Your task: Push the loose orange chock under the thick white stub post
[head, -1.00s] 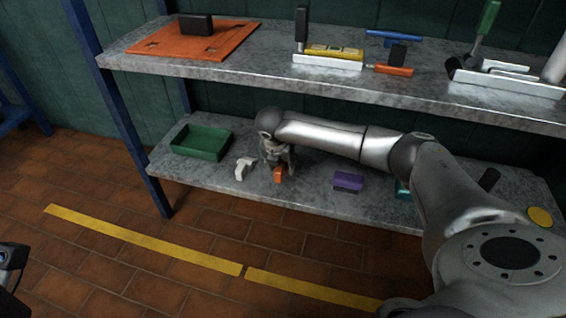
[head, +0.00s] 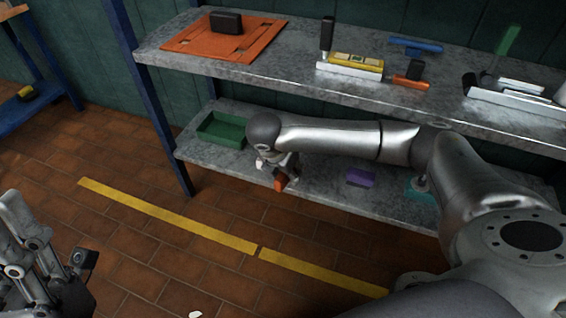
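The orange chock (head: 280,184) is at the fingertips of my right gripper (head: 282,174), at the front edge of the lower shelf. The gripper appears shut on it, though the fingers are small and dark. A small white piece (head: 260,164) shows beside this gripper, partly hidden by it. My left gripper (head: 72,275) is at the lower left, over the floor; its finger gap is unclear. I cannot identify the thick white stub post for sure. A pale upright cylinder (head: 562,95) is cut off at the right edge, and a white bit (head: 195,314) shows at the bottom edge.
The lower shelf (head: 325,185) also holds a green tray (head: 222,130), a purple block (head: 360,177) and a teal block (head: 421,188). The upper shelf (head: 290,75) overhangs it, with a blue upright (head: 153,100) at left.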

